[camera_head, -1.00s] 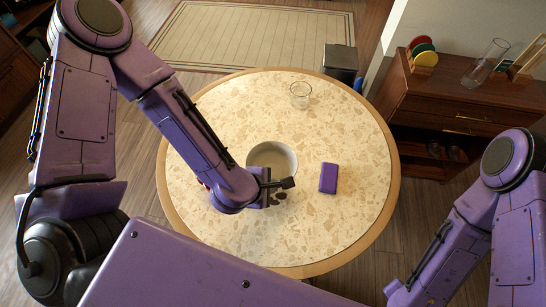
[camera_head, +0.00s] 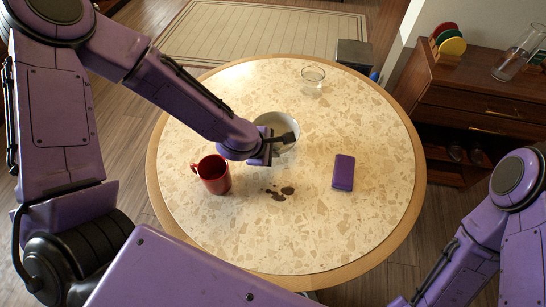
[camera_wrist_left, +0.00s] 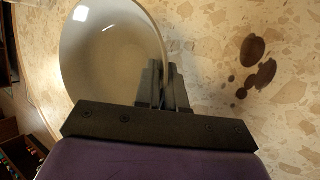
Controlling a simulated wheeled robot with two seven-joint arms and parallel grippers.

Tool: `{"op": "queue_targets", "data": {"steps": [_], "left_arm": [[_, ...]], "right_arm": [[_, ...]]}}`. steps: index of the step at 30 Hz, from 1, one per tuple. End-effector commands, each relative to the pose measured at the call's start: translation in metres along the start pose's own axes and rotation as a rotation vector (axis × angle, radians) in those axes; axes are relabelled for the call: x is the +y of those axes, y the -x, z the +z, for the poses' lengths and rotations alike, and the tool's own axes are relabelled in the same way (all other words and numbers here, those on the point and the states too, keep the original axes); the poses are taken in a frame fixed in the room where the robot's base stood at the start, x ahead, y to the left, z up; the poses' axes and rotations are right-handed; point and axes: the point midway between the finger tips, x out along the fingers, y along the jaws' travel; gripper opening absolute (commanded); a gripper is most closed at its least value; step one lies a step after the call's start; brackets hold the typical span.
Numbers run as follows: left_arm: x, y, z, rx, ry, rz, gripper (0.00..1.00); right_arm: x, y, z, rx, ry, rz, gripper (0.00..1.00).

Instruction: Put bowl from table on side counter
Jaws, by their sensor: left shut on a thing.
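The white bowl (camera_head: 284,124) is over the round table (camera_head: 300,235), partly hidden behind my left gripper (camera_head: 282,146). In the left wrist view the bowl (camera_wrist_left: 100,60) fills the upper left. There the left gripper's fingers (camera_wrist_left: 163,85) are closed on its near rim, one on each side of the wall. I cannot tell for sure whether the bowl still touches the table. A wooden side cabinet (camera_head: 465,85) stands at the right; its top is the side counter. My right arm shows at the lower right, but its gripper is out of view.
On the table are a red mug (camera_head: 214,175), dark spots (camera_head: 279,193), a purple box-like item (camera_head: 343,172) and a clear glass (camera_head: 313,77). The counter holds coloured discs in a rack (camera_head: 448,40) and a glass vase (camera_head: 515,58). A dark bin (camera_head: 353,55) stands behind the table.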

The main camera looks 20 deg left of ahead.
Motion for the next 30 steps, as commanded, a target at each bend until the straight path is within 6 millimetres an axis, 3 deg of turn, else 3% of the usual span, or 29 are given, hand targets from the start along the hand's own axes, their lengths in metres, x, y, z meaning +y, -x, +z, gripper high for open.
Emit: {"op": "queue_targets", "data": {"steps": [5, 15, 16, 18, 26, 30], "left_arm": [[-0.013, -0.024, -0.009, 0.000, -0.001, -0.002, 0.00], [-0.015, -0.028, -0.010, 0.000, -0.001, 0.000, 0.00], [-0.015, -0.028, -0.010, 0.000, -0.001, -0.001, 0.19], [-0.015, -0.027, -0.010, 0.000, -0.001, -0.001, 0.36], [-0.014, -0.026, -0.010, 0.000, -0.001, 0.000, 0.36], [-0.012, -0.012, -0.009, 0.000, -0.001, 0.002, 0.36]], "right_arm": [[0.000, -0.002, 0.001, 0.000, 0.000, 0.000, 0.43], [0.000, -0.005, 0.002, 0.000, 0.000, 0.000, 0.43], [0.000, -0.004, 0.002, 0.000, 0.000, 0.000, 0.43], [0.000, -0.004, 0.002, 0.000, 0.000, 0.000, 0.43], [0.000, -0.003, 0.001, 0.000, 0.000, 0.000, 0.43], [0.000, 0.000, 0.000, 0.000, 0.000, 0.000, 0.43]]}}
